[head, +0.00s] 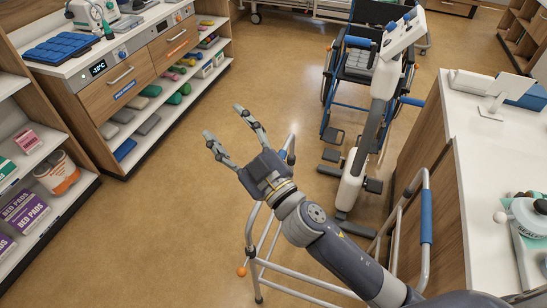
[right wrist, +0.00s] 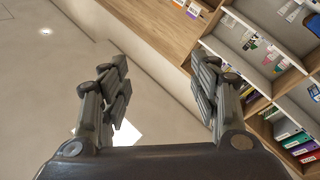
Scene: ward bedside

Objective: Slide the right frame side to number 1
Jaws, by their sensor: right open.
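A grey walking frame (head: 427,258) stands low in the head view, with blue hand grips and an orange knob on its left part. Its right side carries a blue grip (head: 426,216). My right arm crosses over the frame and hides part of it. My right gripper (head: 222,120) is open and empty, beyond the frame to the upper left, with bare floor behind it. In the right wrist view its open fingers (right wrist: 163,62) have nothing between them. I cannot make out a number 1 or any scale on the frame. My left gripper is not in view.
A wheelchair (head: 357,62) and a white lifting device (head: 376,120) stand behind the frame. A white-topped counter (head: 490,150) is close on the right. A drawer cabinet (head: 125,80) and shelves line the left. The floor (head: 170,210) between is clear.

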